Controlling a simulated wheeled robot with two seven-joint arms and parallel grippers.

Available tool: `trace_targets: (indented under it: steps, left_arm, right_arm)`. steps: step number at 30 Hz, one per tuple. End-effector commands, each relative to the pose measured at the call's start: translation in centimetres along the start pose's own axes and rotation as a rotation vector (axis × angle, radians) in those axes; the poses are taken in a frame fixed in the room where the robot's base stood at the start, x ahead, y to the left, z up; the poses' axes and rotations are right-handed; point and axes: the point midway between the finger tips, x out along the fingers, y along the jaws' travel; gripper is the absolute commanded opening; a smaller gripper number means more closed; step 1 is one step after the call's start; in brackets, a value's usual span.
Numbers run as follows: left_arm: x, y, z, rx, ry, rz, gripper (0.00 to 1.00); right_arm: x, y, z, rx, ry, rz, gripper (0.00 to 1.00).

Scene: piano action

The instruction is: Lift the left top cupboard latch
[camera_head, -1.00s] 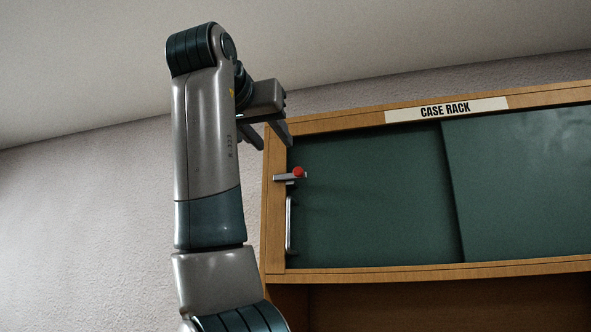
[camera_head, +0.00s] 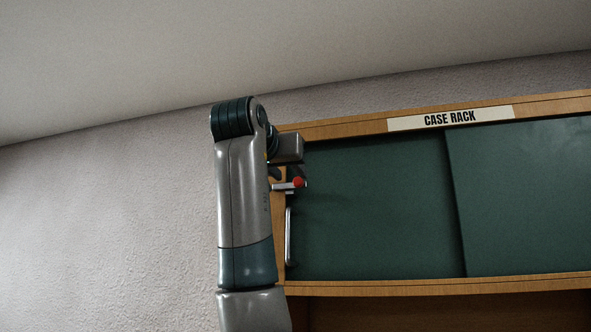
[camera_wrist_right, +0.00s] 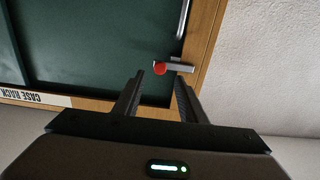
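The left top cupboard latch (camera_head: 283,187) is a small grey metal bar with a red knob (camera_head: 299,182), on the left frame of the cupboard beside the green left door (camera_head: 375,210). In the right wrist view the latch (camera_wrist_right: 181,67) lies just beyond my fingertips, its red knob (camera_wrist_right: 160,69) in line with the gap between them. My right gripper (camera_head: 290,175) is open and empty, close to the latch; it also shows in the wrist view (camera_wrist_right: 161,78). Whether a finger touches the latch I cannot tell. My left gripper is not in view.
A vertical metal handle (camera_head: 289,236) sits below the latch. A second green door panel (camera_head: 520,195) is at the right, under a CASE RACK label (camera_head: 450,117). Bare wall (camera_head: 100,220) lies left of the cupboard.

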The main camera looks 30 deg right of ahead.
Motion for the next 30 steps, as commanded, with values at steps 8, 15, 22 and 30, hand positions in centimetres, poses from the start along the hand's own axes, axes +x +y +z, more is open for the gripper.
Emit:
trace_targets:
  steps: [8,15,22,30]
  left_arm:
    - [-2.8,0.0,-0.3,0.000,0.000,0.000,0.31]
    - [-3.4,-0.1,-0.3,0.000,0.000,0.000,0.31]
    - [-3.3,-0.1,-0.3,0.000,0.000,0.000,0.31]
    - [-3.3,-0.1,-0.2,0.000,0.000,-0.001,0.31]
  right_arm:
    - [4.4,0.0,-0.3,0.000,-0.002,0.001,0.38]
    - [5.8,0.0,-0.1,0.000,-0.001,0.000,0.38]
    - [6.0,0.0,0.1,0.000,-0.001,0.000,0.38]
    - [6.0,0.0,0.0,0.000,-0.001,0.000,0.00]
